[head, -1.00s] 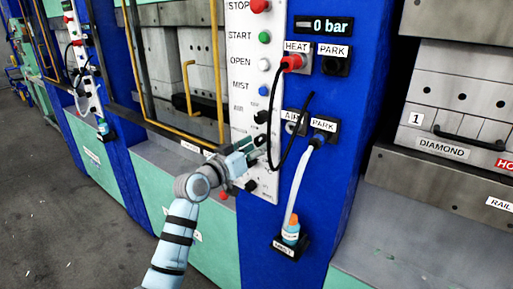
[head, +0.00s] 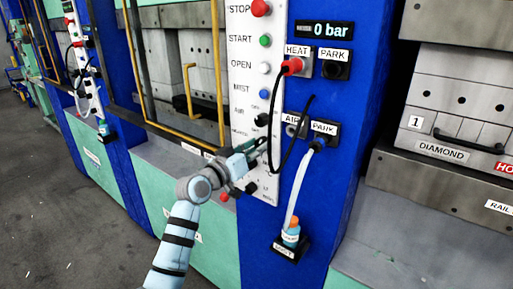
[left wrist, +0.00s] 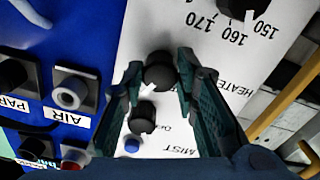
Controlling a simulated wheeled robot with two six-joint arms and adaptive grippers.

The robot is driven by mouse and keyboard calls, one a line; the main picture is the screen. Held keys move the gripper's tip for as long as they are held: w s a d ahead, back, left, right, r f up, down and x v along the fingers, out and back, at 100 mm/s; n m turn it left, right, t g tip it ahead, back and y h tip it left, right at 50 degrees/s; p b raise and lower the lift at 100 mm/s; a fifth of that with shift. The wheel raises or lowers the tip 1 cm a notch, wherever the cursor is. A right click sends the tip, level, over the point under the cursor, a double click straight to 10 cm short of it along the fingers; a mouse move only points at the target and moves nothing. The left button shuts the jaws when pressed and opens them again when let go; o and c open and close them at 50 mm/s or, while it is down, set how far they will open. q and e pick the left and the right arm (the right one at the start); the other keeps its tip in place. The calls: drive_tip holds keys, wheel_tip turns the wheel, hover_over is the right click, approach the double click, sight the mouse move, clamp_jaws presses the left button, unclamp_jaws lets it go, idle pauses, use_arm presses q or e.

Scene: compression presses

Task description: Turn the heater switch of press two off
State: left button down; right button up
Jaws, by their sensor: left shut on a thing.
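The heater switch (left wrist: 160,72) is a round black knob on the white control panel (left wrist: 215,75), beside the printed word HEATER in the left wrist view. My left gripper (left wrist: 160,62) has a finger on each side of this knob and is shut on it. In the head view my left gripper (head: 260,148) reaches the panel (head: 243,85) from the lower left and mostly hides the switch. My right gripper is not in view.
Another black knob (head: 261,119) and a blue button (head: 264,91) sit above the switch. A temperature dial (left wrist: 243,8) is below it. A black hose (head: 276,135) hangs close right of my gripper, with a white hose (head: 300,185) further right. A yellow rail (head: 180,136) runs left.

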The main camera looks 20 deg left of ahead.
use_arm(q)
drive_tip(key=shift+s+d+r+n+p, duration=0.1)
drive_tip(key=shift+n+p, duration=4)
drive_tip(key=shift+n, duration=1.5)
drive_tip(key=c, duration=1.3)
unclamp_jaws()
